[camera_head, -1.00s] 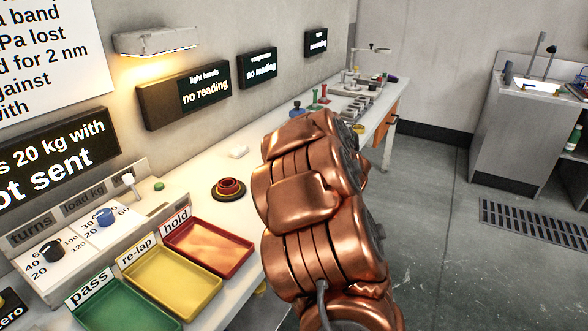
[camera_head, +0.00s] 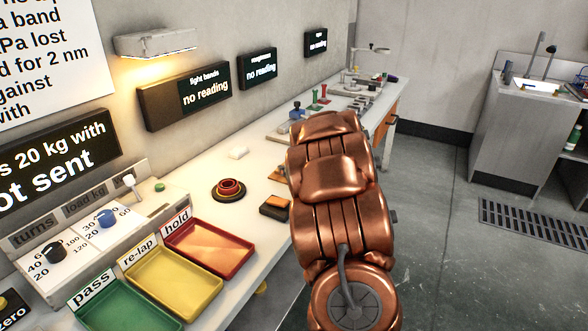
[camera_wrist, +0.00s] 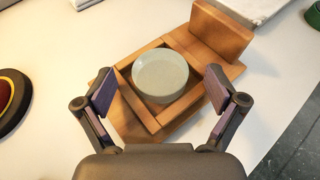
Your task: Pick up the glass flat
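The glass flat (camera_wrist: 160,76) is a pale, round, greenish-grey disc in the wrist view. It sits inside a square wooden frame (camera_wrist: 148,121) on the white bench. My gripper (camera_wrist: 158,90) is open, with one finger pad on the left of the disc and one on the right. Both pads look apart from the disc, and nothing is held. In the head view my copper-coloured arm hides the disc and most of the wooden frame; how high my fingers stand above the frame is hard to tell.
A wooden block (camera_wrist: 218,34) stands upright at the frame's far right. A dark and red ring (camera_head: 229,189) lies to the left. Green, yellow and red trays (camera_head: 212,247) stand nearer on the bench (camera_head: 209,170). A small dark-and-orange block (camera_head: 275,207) lies beside my arm.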

